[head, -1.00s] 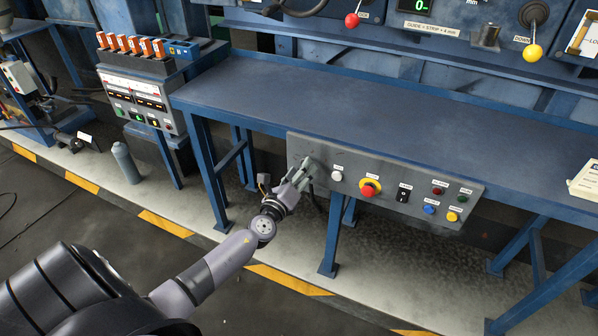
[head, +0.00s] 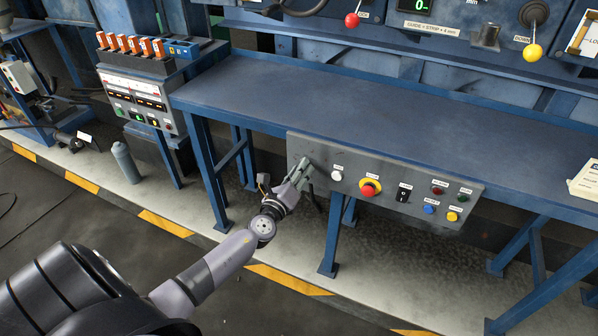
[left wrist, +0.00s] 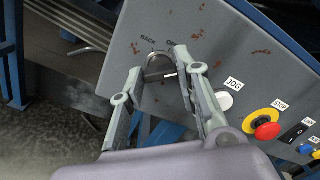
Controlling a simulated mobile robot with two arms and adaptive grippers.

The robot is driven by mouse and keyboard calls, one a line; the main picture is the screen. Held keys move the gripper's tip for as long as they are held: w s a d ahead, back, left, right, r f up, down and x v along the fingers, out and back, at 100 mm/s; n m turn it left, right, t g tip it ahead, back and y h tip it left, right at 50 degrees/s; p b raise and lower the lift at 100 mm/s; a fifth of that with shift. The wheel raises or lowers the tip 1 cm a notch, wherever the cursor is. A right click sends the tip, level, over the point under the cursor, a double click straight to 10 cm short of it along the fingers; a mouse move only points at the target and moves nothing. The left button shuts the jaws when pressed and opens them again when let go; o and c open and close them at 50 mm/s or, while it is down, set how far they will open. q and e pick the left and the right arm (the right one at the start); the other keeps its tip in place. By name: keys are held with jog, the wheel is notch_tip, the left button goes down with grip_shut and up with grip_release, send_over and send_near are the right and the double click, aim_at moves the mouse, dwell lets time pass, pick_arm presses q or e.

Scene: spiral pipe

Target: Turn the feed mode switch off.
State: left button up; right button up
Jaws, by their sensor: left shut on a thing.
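The feed mode switch (left wrist: 158,64) is a grey metal knob on the panel's left end. In the left wrist view it sits between my fingertips, under the label "BACK" and a second label partly covered by a finger. Which label it points to I cannot tell. My left gripper (head: 304,170) is shut on it, one finger on each side; it also shows in the left wrist view (left wrist: 160,68). In the head view the fingers hide the switch. The grey control panel (head: 322,149) hangs below the bench's front edge. My right gripper is not in view.
Right of the switch are a white jog button (head: 337,176), a red stop button (head: 369,188) on a yellow ring, a black rocker switch (head: 403,193) and several small coloured buttons. The blue bench (head: 330,90) is above the panel. A bench leg (head: 333,240) stands below it.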

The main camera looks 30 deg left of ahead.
pick_arm(q)
jog(key=shift+f+n+b, duration=0.1)
jog(key=shift+n+b, duration=1.75)
jog(key=shift+n, duration=3.05)
jog(key=o, duration=1.2)
jog(key=shift+c, duration=0.2)
